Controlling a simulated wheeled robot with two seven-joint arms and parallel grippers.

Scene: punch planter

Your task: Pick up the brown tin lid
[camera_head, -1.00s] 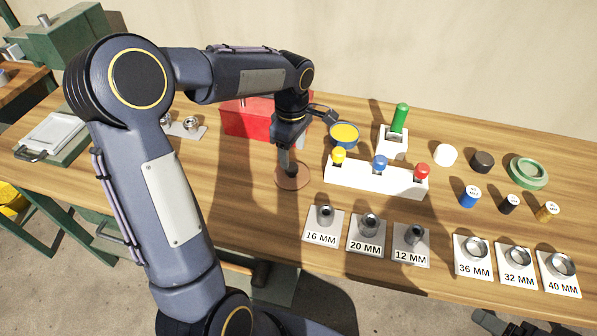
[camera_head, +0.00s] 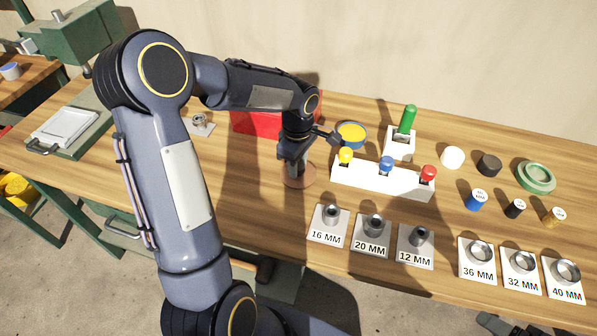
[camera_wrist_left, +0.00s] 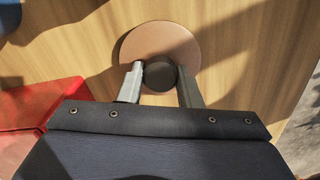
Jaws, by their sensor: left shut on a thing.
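The brown tin lid (camera_head: 309,181) is a flat, round disc on the wooden table, left of the white punch holder. In the left wrist view the lid (camera_wrist_left: 158,29) shows a dark round knob (camera_wrist_left: 159,75) on its top. My left gripper (camera_head: 296,172) points down over the lid. In the left wrist view its two fingers (camera_wrist_left: 160,78) stand on either side of the knob and are shut on it. I cannot tell any gap between the lid and the table.
A red box (camera_head: 252,122) stands behind my left gripper. A blue-rimmed tin with yellow contents (camera_head: 351,133) is behind the white holder (camera_head: 385,182) with coloured handles. Labelled punch plates (camera_head: 328,227) line the front edge. Dark parts show at the bottom right edge.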

